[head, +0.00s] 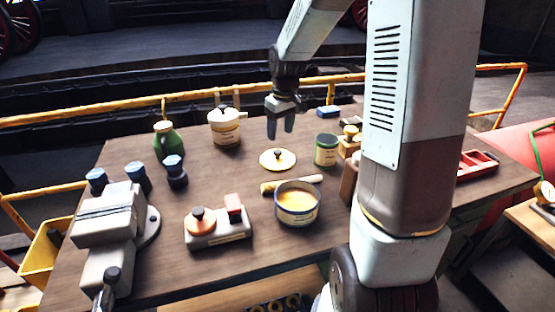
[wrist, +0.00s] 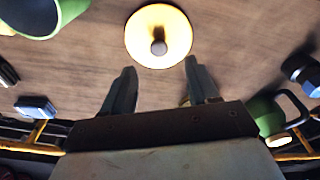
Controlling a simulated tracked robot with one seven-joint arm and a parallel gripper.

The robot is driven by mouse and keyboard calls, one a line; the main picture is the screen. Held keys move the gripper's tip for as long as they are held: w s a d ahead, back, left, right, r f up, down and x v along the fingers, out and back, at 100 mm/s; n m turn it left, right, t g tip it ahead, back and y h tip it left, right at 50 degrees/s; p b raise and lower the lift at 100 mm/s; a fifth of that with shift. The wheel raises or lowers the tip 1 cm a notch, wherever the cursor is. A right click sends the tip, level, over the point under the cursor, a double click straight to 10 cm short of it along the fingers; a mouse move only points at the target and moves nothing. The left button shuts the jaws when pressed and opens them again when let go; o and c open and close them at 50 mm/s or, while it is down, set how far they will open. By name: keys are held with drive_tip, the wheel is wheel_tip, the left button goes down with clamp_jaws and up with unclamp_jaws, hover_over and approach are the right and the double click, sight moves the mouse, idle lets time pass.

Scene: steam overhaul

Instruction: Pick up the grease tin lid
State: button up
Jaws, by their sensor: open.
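The grease tin lid (head: 278,159) is a round cream-yellow disc with a small dark knob, lying flat on the brown workbench (head: 130,250). In the wrist view the lid (wrist: 158,35) shows just beyond the fingertips with its knob near its middle. My gripper (head: 280,138) is open and empty, pointing down above the bench, close to the lid and apart from it. Its two fingers also show in the wrist view (wrist: 161,66). An open tin of yellow grease (head: 298,203) stands on the bench in front of the lid.
A wooden-handled tool (head: 290,184) lies between lid and tin. A green can (head: 326,150) stands right of the lid; a white lidded pot (head: 225,126) stands behind left. A green jug (head: 167,141), dark-capped bottles (head: 138,177) and a grey vise (head: 112,230) are left. Bench around the lid's left is clear.

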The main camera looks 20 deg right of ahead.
sight(278, 151)
drive_tip(key=shift+w+a+f, duration=0.1)
drive_tip(key=shift+w+f, duration=0.15)
drive_tip(key=shift+f, duration=1.1)
drive_tip(key=shift+w+f, duration=0.25)
drive_tip(key=shift+f, duration=1.15)
drive_tip(key=shift+w+a+f, duration=0.1)
drive_tip(key=shift+w+f, duration=0.15)
drive_tip(key=shift+f, duration=1.1)
clamp_jaws()
drive_tip(key=shift+r, duration=0.15)
